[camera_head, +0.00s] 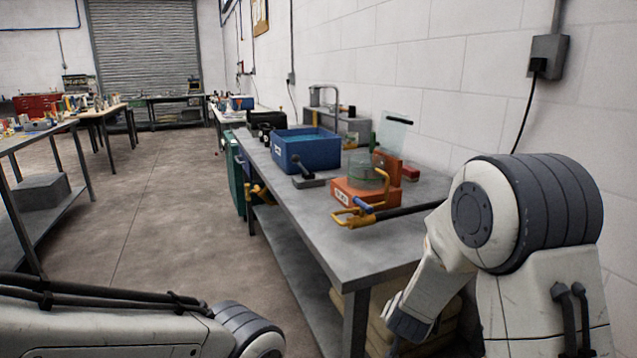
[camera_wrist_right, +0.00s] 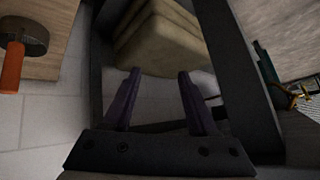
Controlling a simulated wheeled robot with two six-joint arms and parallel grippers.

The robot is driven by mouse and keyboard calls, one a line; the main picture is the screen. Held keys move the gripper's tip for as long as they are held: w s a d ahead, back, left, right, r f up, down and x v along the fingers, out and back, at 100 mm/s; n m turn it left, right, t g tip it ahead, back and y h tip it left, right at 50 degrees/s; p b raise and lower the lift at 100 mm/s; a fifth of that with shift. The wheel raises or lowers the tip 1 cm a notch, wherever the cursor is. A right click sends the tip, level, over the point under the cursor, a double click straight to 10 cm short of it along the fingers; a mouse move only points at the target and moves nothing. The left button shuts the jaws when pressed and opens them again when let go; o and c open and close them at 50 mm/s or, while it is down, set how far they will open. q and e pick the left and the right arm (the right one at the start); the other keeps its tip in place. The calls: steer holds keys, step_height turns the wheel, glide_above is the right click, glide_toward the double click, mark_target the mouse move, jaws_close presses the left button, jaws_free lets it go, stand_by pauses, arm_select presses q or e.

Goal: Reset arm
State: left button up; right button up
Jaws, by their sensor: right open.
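My right arm (camera_head: 530,220) fills the lower right of the head view, bent with its forearm pointing down beside the near end of the workbench. In the right wrist view my right gripper (camera_wrist_right: 158,74) is open, with two dark purple fingers apart and nothing between them. A tan stack (camera_wrist_right: 160,40) lies beyond the fingertips; I cannot tell the exact gap. My left arm (camera_head: 100,325) crosses the lower left of the head view. Its gripper is outside the frame.
The grey workbench (camera_head: 320,225) carries a blue bin (camera_head: 307,150) and an orange fixture (camera_head: 366,190) with a yellow handle. Tan sacks (camera_head: 362,310) lie under its near end. A wall outlet box (camera_head: 548,55) hangs at right. Open floor (camera_head: 165,210) lies left of the bench.

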steer(key=s+r+n+g+y, duration=0.25)
steer(key=s+n+g, duration=0.4)
steer(key=s, duration=1.25)
steer(key=s+a+r+n+g, duration=0.1)
steer(key=s+a+r+n, duration=0.25)
steer(key=s+a, duration=0.3)
steer(key=s+a+r+n+g, duration=0.1)
steer(key=s+a+r+n, duration=0.25)
steer(key=s+a, duration=0.3)
step_height(320, 180, up, 18)
steer(key=p, duration=1.8)
steer(key=shift+s+a+f+y, duration=0.2)
steer(key=shift+a+y, duration=0.15)
steer(key=shift+a, duration=0.05)
steer(key=shift+n, duration=0.25)
